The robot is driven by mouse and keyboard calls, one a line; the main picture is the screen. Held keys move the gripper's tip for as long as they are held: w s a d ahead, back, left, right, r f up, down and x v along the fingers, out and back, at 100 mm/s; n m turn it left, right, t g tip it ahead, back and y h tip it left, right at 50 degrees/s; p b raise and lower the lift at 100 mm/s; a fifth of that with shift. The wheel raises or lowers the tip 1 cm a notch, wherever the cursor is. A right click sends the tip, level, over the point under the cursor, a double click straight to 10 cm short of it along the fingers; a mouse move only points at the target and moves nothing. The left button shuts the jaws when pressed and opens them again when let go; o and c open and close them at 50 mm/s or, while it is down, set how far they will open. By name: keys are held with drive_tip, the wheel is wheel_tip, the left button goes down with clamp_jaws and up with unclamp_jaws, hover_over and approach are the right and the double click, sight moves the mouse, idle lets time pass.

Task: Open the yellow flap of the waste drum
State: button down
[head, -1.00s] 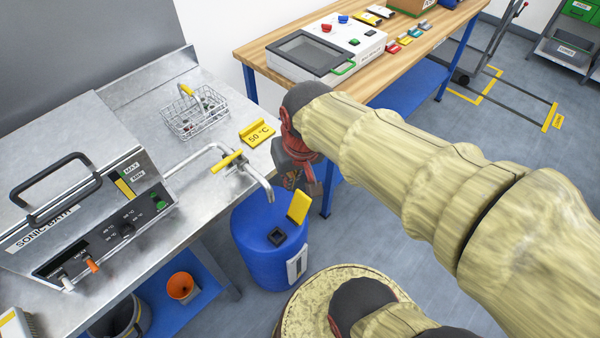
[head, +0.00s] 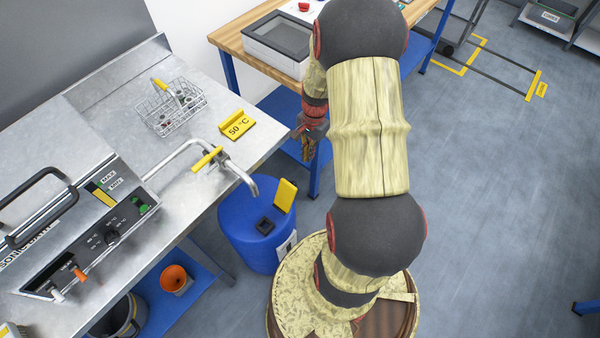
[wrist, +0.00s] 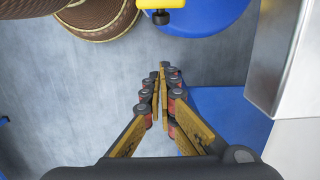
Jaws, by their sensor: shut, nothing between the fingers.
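The blue waste drum (head: 242,225) stands on the floor beside the steel bench. The drum (wrist: 222,12) shows at the top of the wrist view, with a yellow part there that looks like the flap (wrist: 188,18).
The steel bench (head: 205,190) holds a sonic bath (head: 100,225), a wire basket (head: 170,108) and a bent pipe with a yellow lever (head: 207,158) overhanging near the drum. A wooden table (head: 232,38) stands behind my gripper.

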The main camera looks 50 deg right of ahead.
sight(295, 182)
wheel_tip(295, 182, down, 11)
drive_tip(key=b, duration=0.4)
drive_tip(key=a+r, duration=0.1)
drive_tip(key=a, duration=0.2)
drive_tip(key=a+r+b, duration=0.1)
drive_tip(key=shift+s+a+r, duration=0.2)
drive_tip(key=shift+a+r, duration=0.05)
drive_tip(key=shift+r, duration=0.05)
drive_tip(key=a+r+p, duration=0.2)
drive_tip(key=p, duration=0.2)
drive_tip(key=shift+s+a+r, duration=0.1)
drive_tip(key=shift+a+r, duration=0.2)
